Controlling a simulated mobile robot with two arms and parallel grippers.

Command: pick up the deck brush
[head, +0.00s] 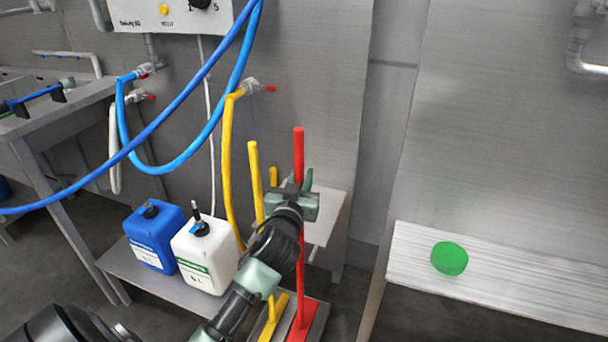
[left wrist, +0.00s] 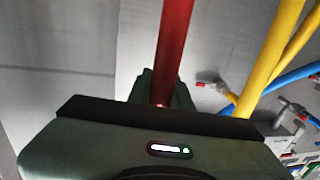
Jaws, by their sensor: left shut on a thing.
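The deck brush (head: 298,155) appears to be the red long-handled tool, standing nearly upright with its red head (head: 302,320) low down. My left gripper (head: 299,188) is shut on the upper part of its red handle. In the left wrist view the red handle (left wrist: 174,45) runs up from between the fingers of the left gripper (left wrist: 160,100). My forearm hides part of the area left of the handle. My right gripper is not in view.
A yellow long-handled tool (head: 256,185) stands close left of the red one. Blue (head: 155,236) and white (head: 205,255) canisters stand on a low shelf. Blue hoses (head: 190,150) and a yellow hose (head: 228,165) hang nearby. A green round object (head: 449,258) sits on the right bench (head: 520,290).

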